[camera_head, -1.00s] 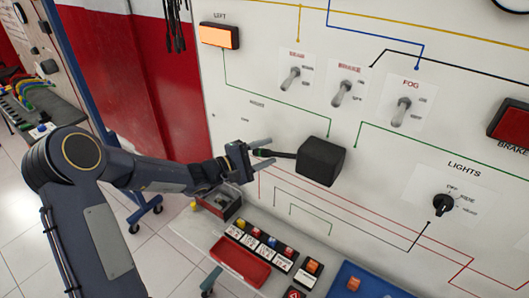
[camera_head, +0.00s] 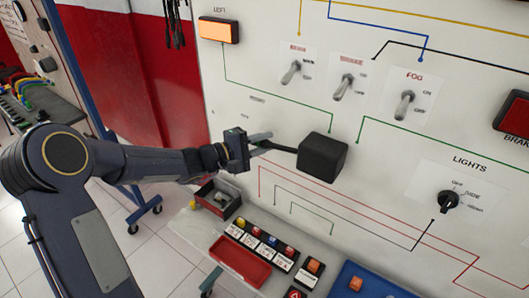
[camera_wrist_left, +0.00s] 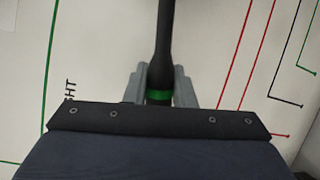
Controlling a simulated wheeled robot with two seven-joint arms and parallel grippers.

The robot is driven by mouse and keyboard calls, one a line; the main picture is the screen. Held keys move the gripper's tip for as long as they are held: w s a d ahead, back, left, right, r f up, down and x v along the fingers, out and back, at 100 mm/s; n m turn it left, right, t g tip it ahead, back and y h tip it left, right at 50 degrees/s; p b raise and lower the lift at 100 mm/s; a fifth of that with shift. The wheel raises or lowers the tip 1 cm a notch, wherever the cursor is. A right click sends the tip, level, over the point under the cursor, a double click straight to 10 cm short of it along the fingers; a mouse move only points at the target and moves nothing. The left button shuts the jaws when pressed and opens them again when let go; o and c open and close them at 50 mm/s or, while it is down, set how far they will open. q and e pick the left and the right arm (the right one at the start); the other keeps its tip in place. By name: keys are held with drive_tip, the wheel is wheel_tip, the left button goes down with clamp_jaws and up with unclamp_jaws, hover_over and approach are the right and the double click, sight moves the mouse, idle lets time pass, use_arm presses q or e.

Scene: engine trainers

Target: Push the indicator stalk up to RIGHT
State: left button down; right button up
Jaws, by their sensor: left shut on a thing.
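The indicator stalk (camera_head: 284,147) is a thin black lever that sticks out to the left from a black box (camera_head: 323,157) on the white panel. My left gripper (camera_head: 262,142) is shut on the stalk near its outer end. In the left wrist view the stalk (camera_wrist_left: 166,40) runs up the picture from between the fingers of my left gripper (camera_wrist_left: 160,88), with a green band between them. The LEFT lamp (camera_head: 219,32) at the upper left is lit orange. My right gripper is not in view.
Toggle switches, the fog one (camera_head: 404,105) among them, sit above the box. A LIGHTS knob (camera_head: 448,201) is at the right. Below the panel, a bench holds a red tray (camera_head: 240,261) and a blue tray (camera_head: 370,280).

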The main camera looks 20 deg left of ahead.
use_arm(q)
wheel_tip(320, 180, up, 4)
drive_tip(key=m+b, duration=0.1)
drive_tip(key=m+y+b, duration=0.1)
drive_tip(key=shift+f+m, duration=0.2)
drive_tip(key=shift+m, duration=0.1)
drive_tip(key=shift+s+d+r+m+g+y, duration=0.15)
drive_tip(key=shift+r+m+y, duration=0.35)
drive_tip(key=shift+r, duration=0.35)
drive_tip(key=shift+w+d+r+m+g+y, duration=0.15)
drive_tip(key=shift+r+m+y, duration=0.25)
drive_tip(key=shift+r+m, duration=0.35)
drive_tip(key=shift+s+r, duration=0.1)
drive_tip(key=shift+r, duration=0.05)
drive_tip(key=c, duration=1.2)
unclamp_jaws()
drive_tip(key=b+v, duration=0.2)
drive_tip(key=v, duration=0.6)
